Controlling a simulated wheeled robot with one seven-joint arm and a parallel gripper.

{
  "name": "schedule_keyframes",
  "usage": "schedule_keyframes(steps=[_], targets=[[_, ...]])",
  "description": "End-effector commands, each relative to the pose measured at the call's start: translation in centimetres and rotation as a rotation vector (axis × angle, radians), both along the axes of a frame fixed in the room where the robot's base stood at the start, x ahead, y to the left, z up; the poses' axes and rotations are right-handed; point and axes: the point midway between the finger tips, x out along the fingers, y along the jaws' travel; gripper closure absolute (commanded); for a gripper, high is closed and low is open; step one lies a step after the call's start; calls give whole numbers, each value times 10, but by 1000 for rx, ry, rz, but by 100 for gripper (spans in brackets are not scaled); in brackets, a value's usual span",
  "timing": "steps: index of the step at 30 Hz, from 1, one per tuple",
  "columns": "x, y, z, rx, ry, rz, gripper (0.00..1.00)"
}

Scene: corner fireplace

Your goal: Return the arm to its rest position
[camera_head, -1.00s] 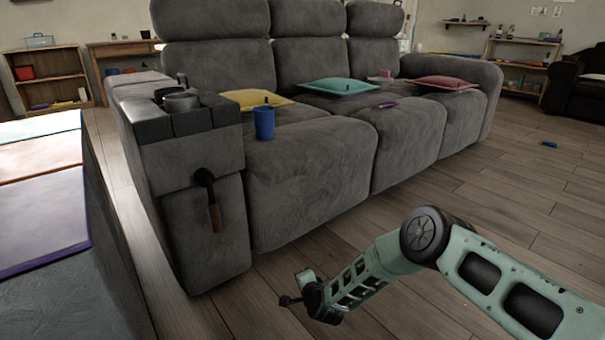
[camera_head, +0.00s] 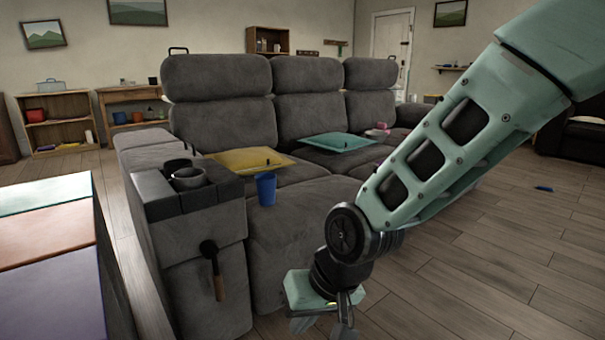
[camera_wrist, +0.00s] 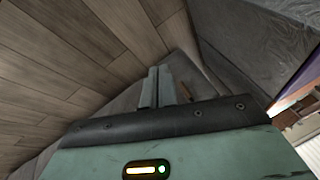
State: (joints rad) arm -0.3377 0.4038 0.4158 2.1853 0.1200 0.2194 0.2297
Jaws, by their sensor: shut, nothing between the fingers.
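My gripper (camera_head: 345,318) hangs at the bottom middle of the head view, in front of the grey sofa (camera_head: 290,235) and to the right of its near armrest. My arm comes down to it from the upper right, bent at the wrist. In the wrist view the two fingers of my gripper (camera_wrist: 158,86) stand close together, shut and empty. Wood floor and grey sofa fabric show beyond the fingertips.
The sofa holds a blue cup (camera_head: 266,189), a yellow cushion (camera_head: 250,161) and a teal cushion (camera_head: 337,146). A dark-headed, brown-handled tool (camera_head: 214,272) hangs at the armrest's front. Open wood floor (camera_head: 480,270) lies right. A surface with coloured panels (camera_head: 45,245) stands left.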

Motion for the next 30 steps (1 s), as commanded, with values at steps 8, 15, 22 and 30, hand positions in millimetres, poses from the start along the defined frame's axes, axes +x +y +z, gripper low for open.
schedule_keyframes(steps=[8,15,22,30], targets=[[-98,-81,66,-213,36,199,100],[-155,-134,91,-329,77,296,100],[-165,-144,132,-350,89,313,100],[-164,-143,197,-348,89,312,100]])
